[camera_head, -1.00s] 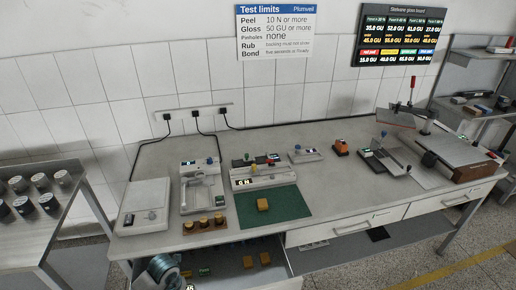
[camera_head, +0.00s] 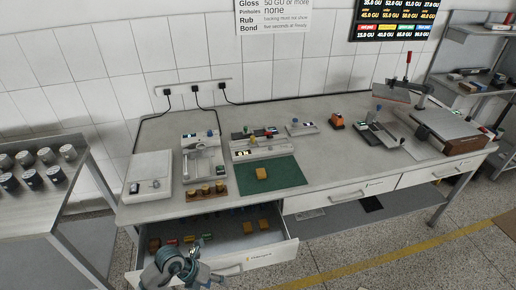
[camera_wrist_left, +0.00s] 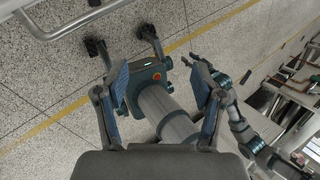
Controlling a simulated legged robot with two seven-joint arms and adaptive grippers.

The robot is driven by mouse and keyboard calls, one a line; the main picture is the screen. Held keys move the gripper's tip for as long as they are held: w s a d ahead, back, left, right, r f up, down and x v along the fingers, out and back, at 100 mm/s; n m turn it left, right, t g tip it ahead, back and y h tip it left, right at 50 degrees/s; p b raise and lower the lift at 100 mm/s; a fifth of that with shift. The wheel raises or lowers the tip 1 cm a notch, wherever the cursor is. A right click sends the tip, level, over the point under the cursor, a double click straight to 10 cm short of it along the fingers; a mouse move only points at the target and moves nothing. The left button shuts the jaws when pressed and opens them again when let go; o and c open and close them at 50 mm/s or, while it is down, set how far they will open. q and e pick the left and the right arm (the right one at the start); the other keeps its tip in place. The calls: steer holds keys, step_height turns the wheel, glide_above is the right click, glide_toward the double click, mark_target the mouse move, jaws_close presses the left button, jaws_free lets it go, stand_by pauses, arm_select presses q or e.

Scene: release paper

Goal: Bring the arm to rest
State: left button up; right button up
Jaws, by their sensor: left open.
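My left gripper (camera_head: 176,264) is at the bottom of the head view, in front of the open drawer (camera_head: 258,257). It appears empty and clear of the bench. In the left wrist view its two blue-padded fingers stand wide apart, with nothing held between them (camera_wrist_left: 160,76). Behind that gap are other grey and teal parts of my own body and the speckled floor.
The open drawer juts out with small blocks inside. A side table (camera_head: 40,205) with several jars stands left.

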arm_select(q)
steer(key=s+d+r+n+t+h, duration=0.2)
steer(key=d+r+t+h, duration=0.1)
steer(key=d+r+h, duration=0.85)
steer(key=w+a+r+n+t, duration=0.3)
steer(key=r+n+t, duration=0.5)
steer(key=n+t, duration=0.15)
steer(key=w+a+f+n+t+y, duration=0.1)
steer(key=a+f+n+t+y, duration=0.2)
steer(key=a+n+y, duration=0.5)
steer(key=w+a+f+n+t+y, duration=0.2)
steer(key=a+f+n+t+y, duration=0.15)
steer(key=a+n+y, duration=0.45)
steer(key=s+a+f+n+g+y, duration=0.25)
steer(key=s+f+n+g, duration=0.35)
steer(key=f, duration=0.5)
steer(key=s+d+f+n+g+h, duration=0.1)
steer(key=s+d+f+g, duration=0.1)
steer(key=s+f+g, duration=0.55)
steer(key=s+d+f+n+g+h, duration=0.1)
steer(key=s+f+g, duration=0.25)
steer(key=s, duration=0.75)
steer(key=s+f, duration=0.2)
steer(key=f, duration=1.3)
steer(key=s+f+g, duration=0.1)
steer(key=f, duration=1.3)
steer(key=shift+s+a+f+y, duration=0.15)
steer(key=shift+s+f+y, duration=0.15)
steer(key=shift+s+f, duration=0.1)
